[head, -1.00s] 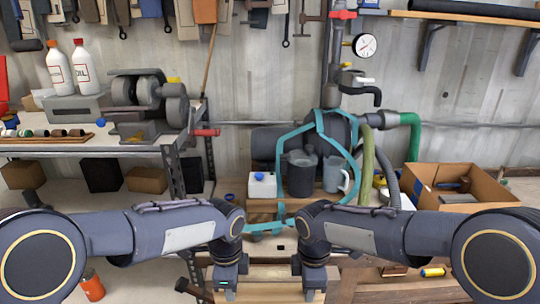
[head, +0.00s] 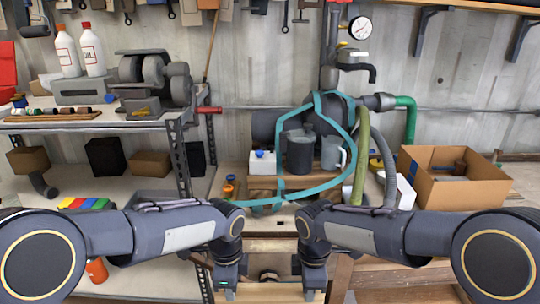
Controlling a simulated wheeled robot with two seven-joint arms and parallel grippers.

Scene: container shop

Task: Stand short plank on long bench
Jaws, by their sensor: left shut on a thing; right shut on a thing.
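A pale wooden plank (head: 268,293) shows at the bottom edge, between my two grippers. Only its upper part is in view. My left gripper (head: 227,290) is shut at the plank's left side and my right gripper (head: 314,290) is shut at its right side. The fingertips are cut off or hidden, so the exact grip is hard to see. Brown wooden boards (head: 400,275) show at the lower right, beside my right gripper. I cannot tell whether they belong to the long bench.
A worktable ahead carries a dark grey bucket (head: 299,152), a clear jug (head: 333,153), a white container (head: 262,163) and looped teal hose. A cardboard box (head: 455,180) stands at right. A metal shelf (head: 90,122) with a grinder (head: 155,80) stands at left.

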